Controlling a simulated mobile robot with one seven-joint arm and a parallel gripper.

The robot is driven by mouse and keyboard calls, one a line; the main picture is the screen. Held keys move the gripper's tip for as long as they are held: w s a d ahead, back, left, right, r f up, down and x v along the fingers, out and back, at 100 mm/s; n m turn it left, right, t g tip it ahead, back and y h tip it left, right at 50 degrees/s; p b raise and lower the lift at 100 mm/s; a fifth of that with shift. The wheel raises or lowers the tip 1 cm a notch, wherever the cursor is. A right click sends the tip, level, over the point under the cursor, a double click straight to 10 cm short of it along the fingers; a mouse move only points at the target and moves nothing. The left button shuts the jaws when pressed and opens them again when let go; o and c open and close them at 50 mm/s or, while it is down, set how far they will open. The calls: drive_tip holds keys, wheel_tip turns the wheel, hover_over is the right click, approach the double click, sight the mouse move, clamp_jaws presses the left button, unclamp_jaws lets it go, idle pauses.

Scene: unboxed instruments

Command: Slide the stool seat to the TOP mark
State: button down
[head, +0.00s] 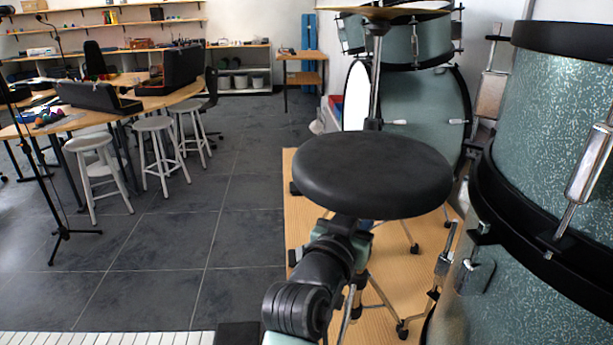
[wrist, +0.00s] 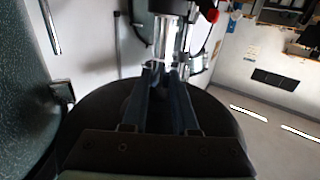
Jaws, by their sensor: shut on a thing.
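The stool seat (head: 372,175) is a black round disc, level, in the middle right of the head view. In the wrist view the seat (wrist: 85,118) is a dark disc behind my fingers. My gripper (wrist: 165,72) is shut at the silver stool post (wrist: 168,42), close against the seat's underside. In the head view my arm reaches in from below, and the seat hides my fingertips. A small red part (wrist: 212,14) shows beside the post in the wrist view. I cannot make out the TOP mark in either view.
A teal bass drum (head: 440,110) stands behind the seat, and a large teal drum (head: 555,130) stands close on the right. A cymbal (head: 385,12) hangs behind on a stand. The wooden platform (head: 430,262) lies below. Grey floor (head: 150,270) at the left is open.

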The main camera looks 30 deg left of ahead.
sight(370, 154)
drive_tip(key=shift+r, duration=0.15)
drive_tip(key=shift+r+p, duration=3.2)
drive_tip(key=shift+r, duration=1.2)
drive_tip(key=c, duration=0.6)
unclamp_jaws()
drive_tip(key=shift+f, duration=0.1)
drive_tip(key=shift+f, duration=0.15)
